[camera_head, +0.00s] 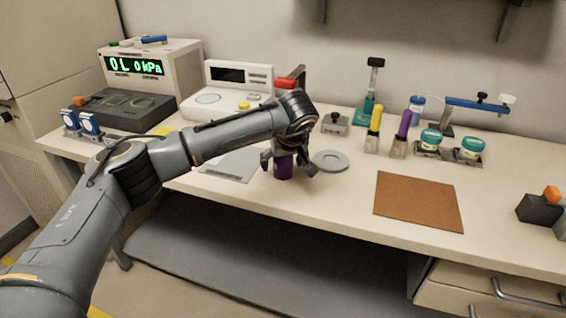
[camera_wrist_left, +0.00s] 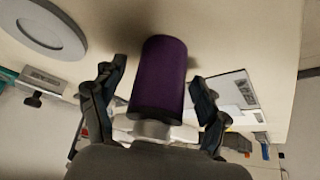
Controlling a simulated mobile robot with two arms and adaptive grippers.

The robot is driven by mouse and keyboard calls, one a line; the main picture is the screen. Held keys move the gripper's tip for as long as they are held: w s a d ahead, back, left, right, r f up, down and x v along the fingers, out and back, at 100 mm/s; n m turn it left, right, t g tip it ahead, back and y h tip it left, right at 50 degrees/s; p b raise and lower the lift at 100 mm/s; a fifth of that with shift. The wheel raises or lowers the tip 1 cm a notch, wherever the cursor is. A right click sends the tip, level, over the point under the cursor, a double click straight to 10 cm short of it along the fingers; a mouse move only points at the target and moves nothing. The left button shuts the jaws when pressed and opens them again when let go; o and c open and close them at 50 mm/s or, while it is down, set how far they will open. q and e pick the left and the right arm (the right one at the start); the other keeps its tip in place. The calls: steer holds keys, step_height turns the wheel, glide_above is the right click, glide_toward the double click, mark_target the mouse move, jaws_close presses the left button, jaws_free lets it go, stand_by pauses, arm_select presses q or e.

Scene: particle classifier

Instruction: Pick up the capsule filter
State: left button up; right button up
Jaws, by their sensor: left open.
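A purple cylinder (camera_head: 284,168), which may be the capsule filter, stands near the front edge of the bench. My left gripper (camera_head: 288,168) is around its upper part and hides that part in the head view. In the left wrist view the purple cylinder (camera_wrist_left: 160,75) has a dark band and a pale neck at the end nearest the palm. My left gripper (camera_wrist_left: 158,78) is open there, one finger on each side, with visible gaps to the cylinder. My right gripper is in neither view.
A grey disc (camera_head: 331,160) lies just right of the gripper, and a pale flat plate (camera_head: 228,166) lies to its left. Yellow- and purple-handled tools (camera_head: 375,130) and teal-lidded jars (camera_head: 431,139) stand farther right. A brown mat (camera_head: 418,201) lies bare at the front.

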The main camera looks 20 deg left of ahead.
arm_select(q)
steer(key=shift+r, duration=0.1)
steer(key=c, duration=1.5)
jaws_close()
steer(key=shift+r, duration=0.15)
